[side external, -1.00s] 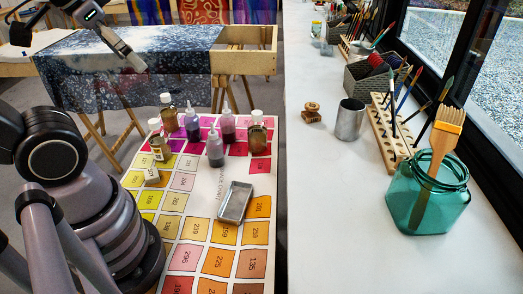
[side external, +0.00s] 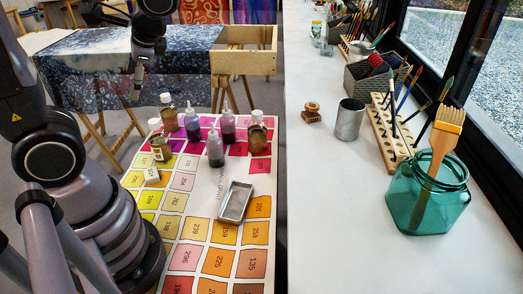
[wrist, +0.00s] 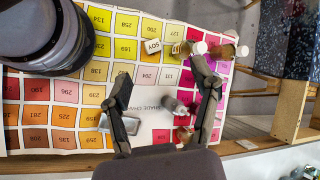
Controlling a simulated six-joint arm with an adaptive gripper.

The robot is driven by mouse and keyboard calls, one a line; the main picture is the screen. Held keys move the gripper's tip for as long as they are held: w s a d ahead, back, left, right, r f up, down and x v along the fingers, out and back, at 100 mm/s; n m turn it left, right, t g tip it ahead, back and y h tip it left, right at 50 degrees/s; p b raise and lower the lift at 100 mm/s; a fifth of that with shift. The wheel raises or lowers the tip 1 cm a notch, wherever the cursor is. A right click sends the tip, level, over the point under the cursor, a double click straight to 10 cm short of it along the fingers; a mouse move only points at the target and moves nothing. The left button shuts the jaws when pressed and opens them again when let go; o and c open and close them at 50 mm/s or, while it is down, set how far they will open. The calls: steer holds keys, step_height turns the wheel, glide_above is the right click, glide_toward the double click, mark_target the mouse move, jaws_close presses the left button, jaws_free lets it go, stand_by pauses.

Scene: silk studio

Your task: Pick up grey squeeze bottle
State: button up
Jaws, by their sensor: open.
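The grey squeeze bottle (side external: 215,152) stands upright on the colour chart in the side view, in front of several other bottles. In the wrist view a grey bottle (wrist: 172,104), seen from above, lies between the lines of my two fingers and below their tips. My gripper (side external: 137,92) points down, up and to the left of the bottles in the side view, clear of the chart. In the wrist view my gripper (wrist: 162,80) has its fingers wide apart with nothing between them at fingertip height.
Two darker squeeze bottles (side external: 192,124) (side external: 228,126) and brown bottles with white caps (side external: 256,134) stand close behind and beside the grey one. A metal tray (side external: 235,203) lies in front. The chart's front is clear.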

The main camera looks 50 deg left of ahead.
steer(key=w+a+f+m+g+y, duration=0.1)
steer(key=w+a+f+m+y, duration=0.25)
steer(key=w+m+y, duration=0.2)
steer(key=m+t+y, duration=0.4)
steer(key=m+t, duration=0.8)
steer(key=m, duration=0.2)
glide_above(213, 139)
steer(key=s+v, duration=0.1)
steer(key=v, duration=0.2)
step_height(213, 139, down, 13)
steer(key=shift+m+t+h, duration=0.25)
steer(key=shift+m+t, duration=0.05)
steer(key=shift+m, duration=0.25)
steer(key=f, duration=0.8)
steer(key=shift+w+d+f, duration=0.2)
steer(key=shift+w+f, duration=0.15)
steer(key=shift+w, duration=0.05)
steer(key=x, duration=0.5)
steer(key=shift+f, duration=0.2)
steer(key=shift+c, duration=0.4)
jaws_close()
